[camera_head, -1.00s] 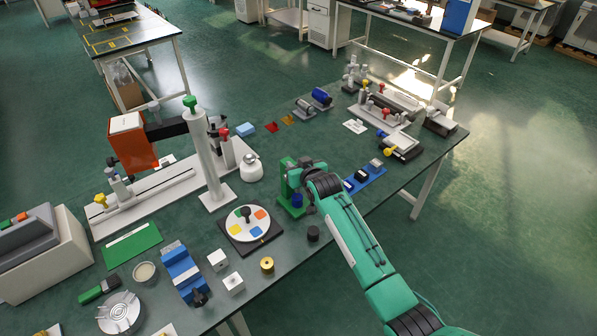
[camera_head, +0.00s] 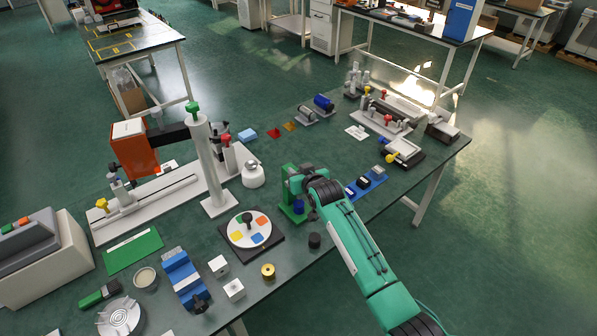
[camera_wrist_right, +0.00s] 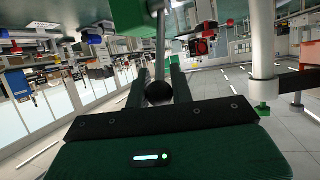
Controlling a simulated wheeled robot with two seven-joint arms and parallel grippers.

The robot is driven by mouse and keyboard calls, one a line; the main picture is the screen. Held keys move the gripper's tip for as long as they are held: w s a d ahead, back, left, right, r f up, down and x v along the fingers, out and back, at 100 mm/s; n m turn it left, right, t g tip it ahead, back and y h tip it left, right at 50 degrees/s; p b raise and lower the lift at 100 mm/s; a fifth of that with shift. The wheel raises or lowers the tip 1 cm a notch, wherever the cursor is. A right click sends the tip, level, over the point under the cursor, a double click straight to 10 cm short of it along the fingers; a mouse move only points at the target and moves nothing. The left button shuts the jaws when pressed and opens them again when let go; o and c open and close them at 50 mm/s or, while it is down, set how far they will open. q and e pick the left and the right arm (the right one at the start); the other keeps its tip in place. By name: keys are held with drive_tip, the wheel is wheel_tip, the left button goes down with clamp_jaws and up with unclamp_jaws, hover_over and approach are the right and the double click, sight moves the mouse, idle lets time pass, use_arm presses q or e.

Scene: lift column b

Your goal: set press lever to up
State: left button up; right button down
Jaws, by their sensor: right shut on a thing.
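The small green press (camera_head: 287,186) stands near the table's front edge, with a blue cylinder (camera_head: 299,206) at its base. My right gripper (camera_head: 303,185) is at the press's upper right side and hides its lever in the head view. In the wrist view the lever's black ball knob (camera_wrist_right: 159,93) sits between the two green fingers, and its grey rod (camera_wrist_right: 161,50) runs away from the knob to the green press body (camera_wrist_right: 112,20). The right gripper is shut on the knob. My left gripper is not in view.
A round plate with coloured patches (camera_head: 249,229) lies left of the press. A black cylinder (camera_head: 314,240) stands in front of it. A blue strip (camera_head: 366,184) with small blocks is to the right. A white flask-like weight (camera_head: 253,174) stands behind to the left.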

drive_tip(key=c, duration=1.5)
unclamp_jaws()
drive_tip(key=shift+a, duration=0.1)
drive_tip(key=o, duration=0.3)
drive_tip(key=shift+w+f, duration=0.1)
drive_tip(key=shift+f, duration=0.05)
drive_tip(key=b+v, duration=0.3)
drive_tip(key=v, duration=1)
drive_tip(key=shift+s, duration=0.35)
drive_tip(key=shift+c, duration=0.3)
